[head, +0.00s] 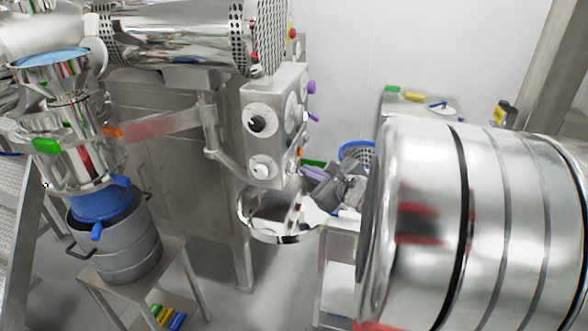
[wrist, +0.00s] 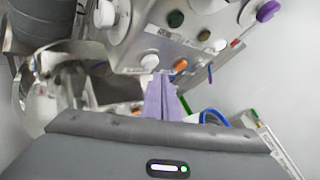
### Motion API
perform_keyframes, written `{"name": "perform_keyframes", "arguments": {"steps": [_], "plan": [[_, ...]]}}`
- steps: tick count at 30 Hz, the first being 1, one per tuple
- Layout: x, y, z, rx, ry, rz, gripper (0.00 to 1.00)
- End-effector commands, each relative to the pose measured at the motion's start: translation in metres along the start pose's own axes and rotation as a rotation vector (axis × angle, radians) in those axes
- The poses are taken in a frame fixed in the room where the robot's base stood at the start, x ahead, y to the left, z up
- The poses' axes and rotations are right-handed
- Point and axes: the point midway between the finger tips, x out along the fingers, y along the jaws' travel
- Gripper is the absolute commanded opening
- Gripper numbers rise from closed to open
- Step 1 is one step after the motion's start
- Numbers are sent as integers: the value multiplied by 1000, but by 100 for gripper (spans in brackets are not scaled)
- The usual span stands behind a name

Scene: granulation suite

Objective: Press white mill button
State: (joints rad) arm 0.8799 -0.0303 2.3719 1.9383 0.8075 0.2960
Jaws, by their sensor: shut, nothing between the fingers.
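The steel control box (head: 275,125) hangs in the middle of the head view, and its button face fills the top of the wrist view (wrist: 190,30). A white button (wrist: 150,62) sits low on that face, left of an orange one. My gripper (head: 308,170) is beside the lower right of the box. In the wrist view its purple fingers (wrist: 161,80) are shut together and empty, with their tips just below the white button. I cannot tell whether they touch it. The white button is not clear in the head view.
An orange button (wrist: 181,64), a dark green button (wrist: 175,19) and a purple knob (wrist: 267,10) share the panel. A steel bowl (head: 275,222) is below the box. A blue basket (head: 357,150) is behind my gripper.

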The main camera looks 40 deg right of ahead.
Motion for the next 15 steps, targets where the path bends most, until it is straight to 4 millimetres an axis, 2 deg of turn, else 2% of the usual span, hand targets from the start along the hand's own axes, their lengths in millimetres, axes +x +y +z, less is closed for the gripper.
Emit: {"name": "perform_keyframes", "arguments": {"steps": [15], "plan": [[5, 4, 5, 0, -1, 0, 0]]}}
